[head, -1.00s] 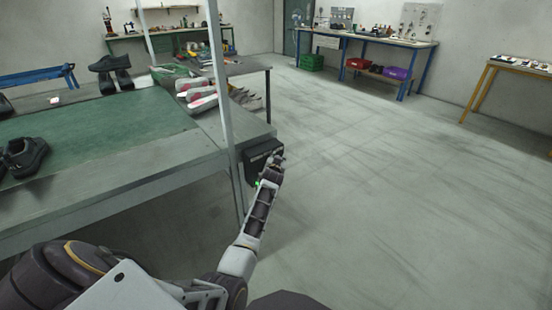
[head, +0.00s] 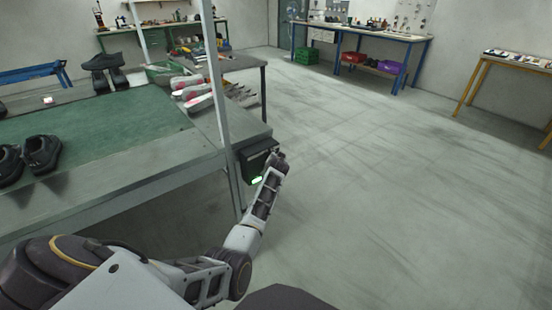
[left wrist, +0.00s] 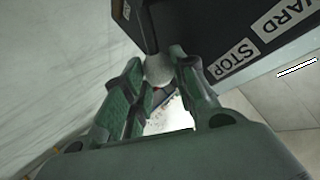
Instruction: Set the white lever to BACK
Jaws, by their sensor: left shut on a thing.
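The dark control box (head: 256,165) hangs at the right end of the green conveyor's frame, with a green light lit on its lower part. In the left wrist view the box's dark face (left wrist: 215,30) carries the label STOP and a label ending in WARD; a third label is cut off at the top. The white lever's round knob (left wrist: 159,69) sits between the fingers of my left gripper (left wrist: 161,82), which is shut on it. In the head view my left gripper (head: 276,158) is at the box's right side and hides the lever. I cannot tell the lever's setting. My right gripper is not in view.
The green conveyor (head: 100,130) carries black shoes (head: 42,155) at the left. A grey post (head: 219,90) rises just left of the box. Shoe-shaped pieces (head: 198,96) lie behind the post. The floor to the right is open, with workbenches along the walls.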

